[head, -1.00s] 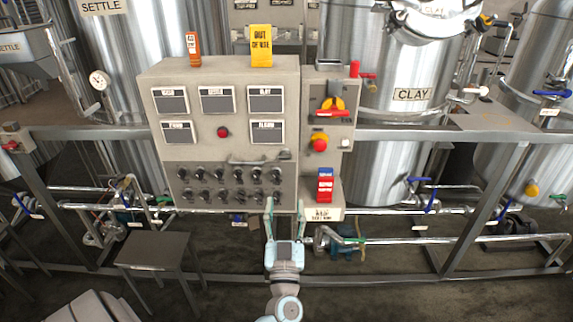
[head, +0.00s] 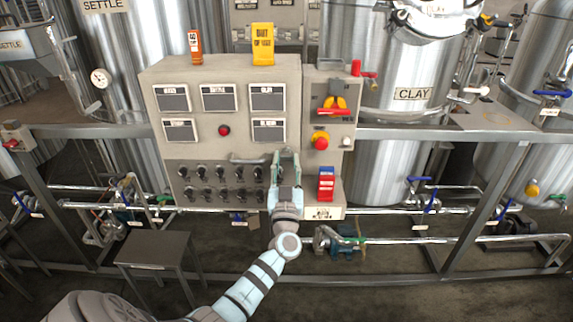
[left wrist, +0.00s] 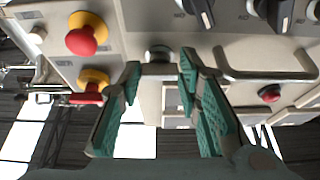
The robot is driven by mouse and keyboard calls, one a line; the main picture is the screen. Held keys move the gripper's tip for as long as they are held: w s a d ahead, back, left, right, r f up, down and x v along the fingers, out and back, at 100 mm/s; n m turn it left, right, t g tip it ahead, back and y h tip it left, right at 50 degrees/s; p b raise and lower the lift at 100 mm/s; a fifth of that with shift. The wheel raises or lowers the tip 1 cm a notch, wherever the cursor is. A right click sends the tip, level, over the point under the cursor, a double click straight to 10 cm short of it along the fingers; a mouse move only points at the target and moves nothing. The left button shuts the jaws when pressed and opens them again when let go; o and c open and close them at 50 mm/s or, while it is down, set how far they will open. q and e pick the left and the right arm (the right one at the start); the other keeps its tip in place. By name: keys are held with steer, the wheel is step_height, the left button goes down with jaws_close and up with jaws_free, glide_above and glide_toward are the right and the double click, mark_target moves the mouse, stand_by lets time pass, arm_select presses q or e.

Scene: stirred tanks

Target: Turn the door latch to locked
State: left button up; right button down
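The grey control cabinet (head: 223,75) stands ahead, with a bar handle (head: 248,158) low on its door. My left gripper (head: 286,155) is raised in front of the cabinet's lower right part, just right of the handle. In the left wrist view my left gripper (left wrist: 158,75) has its teal fingers apart and nothing held between them. A small round grey fitting (left wrist: 158,54), perhaps the door latch, shows on the panel between and beyond the fingertips, beside the handle (left wrist: 265,76). Its turned position cannot be told. My right gripper is out of view.
A red emergency button (head: 320,141) and a red-and-yellow rotary switch (head: 334,106) project from the narrow panel on the right. Black knobs (head: 220,185) line the cabinet's lower face. Red and blue tags (head: 326,184) stand right of the gripper. Pipes run below.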

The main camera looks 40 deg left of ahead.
arm_select(q)
steer(key=c, duration=0.5)
steer(key=shift+n, duration=0.5)
steer(key=n+g+y+p, duration=0.1)
steer(key=n, duration=0.1)
steer(key=n+g+y, duration=0.1)
steer(key=n, duration=0.1)
steer(key=shift+w+d+r+n+p, duration=0.1)
steer(key=shift+w+d+n+p, duration=0.1)
steer(key=shift+n+p, duration=0.2)
steer(key=n+g+p, duration=0.1)
steer(key=n, duration=0.2)
steer(key=n+g+y+p, duration=0.1)
steer(key=n+g, duration=0.1)
steer(key=n, duration=0.1)
steer(key=shift+d+r, duration=0.15)
steer(key=n+g+p, duration=0.1)
steer(key=n, duration=0.3)
steer(key=n+g+p, duration=0.1)
steer(key=n, duration=0.1)
steer(key=shift+w+d+r+n+g+p, duration=0.1)
steer(key=shift+w+r+n+g+p, duration=0.05)
steer(key=shift+r+n+g+p, duration=0.15)
steer(key=shift+n+g+h+p, duration=0.6)
steer(key=shift+n+p, duration=0.5)
steer(key=shift+n, duration=0.9)
